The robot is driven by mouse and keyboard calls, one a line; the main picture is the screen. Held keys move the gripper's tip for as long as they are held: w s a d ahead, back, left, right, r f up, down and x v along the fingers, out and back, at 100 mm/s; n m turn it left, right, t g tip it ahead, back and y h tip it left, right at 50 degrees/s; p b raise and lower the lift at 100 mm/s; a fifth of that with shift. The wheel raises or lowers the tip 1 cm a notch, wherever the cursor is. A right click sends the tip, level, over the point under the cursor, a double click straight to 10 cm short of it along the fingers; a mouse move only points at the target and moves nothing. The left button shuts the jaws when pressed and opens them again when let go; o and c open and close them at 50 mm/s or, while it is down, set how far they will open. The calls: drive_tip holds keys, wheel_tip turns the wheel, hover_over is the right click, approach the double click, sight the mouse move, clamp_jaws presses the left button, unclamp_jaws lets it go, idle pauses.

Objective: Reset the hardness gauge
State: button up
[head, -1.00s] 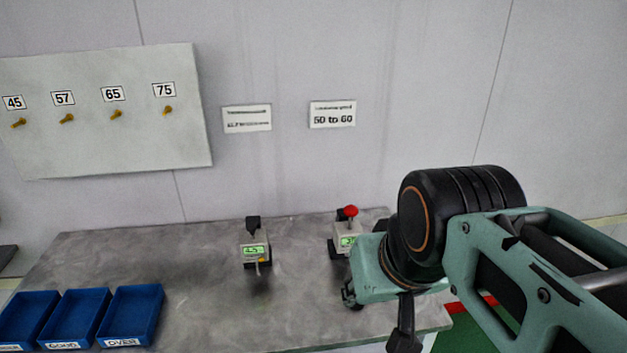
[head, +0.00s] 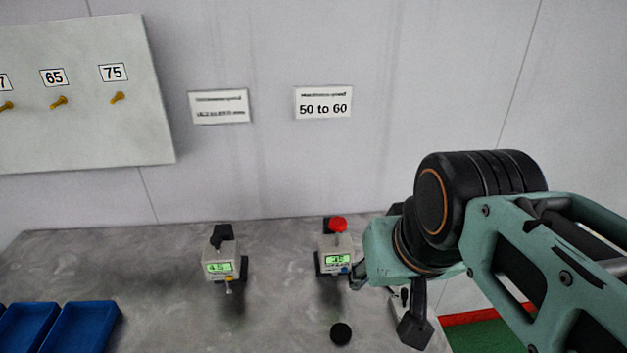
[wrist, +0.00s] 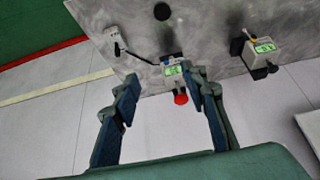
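The gauge with a red top knob (head: 335,252) stands on the grey bench below the "50 to 60" sign. It has a lit green display with hard-to-read digits and a blue button low on its front. The wrist view shows the same gauge (wrist: 174,70), its red knob pointing toward my gripper. My gripper (wrist: 162,82) is open and empty, its fingertips apart on either side of the gauge in that picture. I cannot tell contact or depth. In the head view my arm is just right of the gauge and its fingers are mostly hidden.
A second gauge (head: 221,264) with a green display stands to the left; it also shows in the wrist view (wrist: 263,48). A black disc (head: 341,334) lies in front of the red-knobbed gauge. Blue trays (head: 84,322) are at the left. A numbered peg board (head: 85,135) hangs behind.

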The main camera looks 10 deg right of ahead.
drive_tip(key=shift+a, duration=0.1)
drive_tip(key=shift+c, duration=0.3)
clamp_jaws()
idle(1.1)
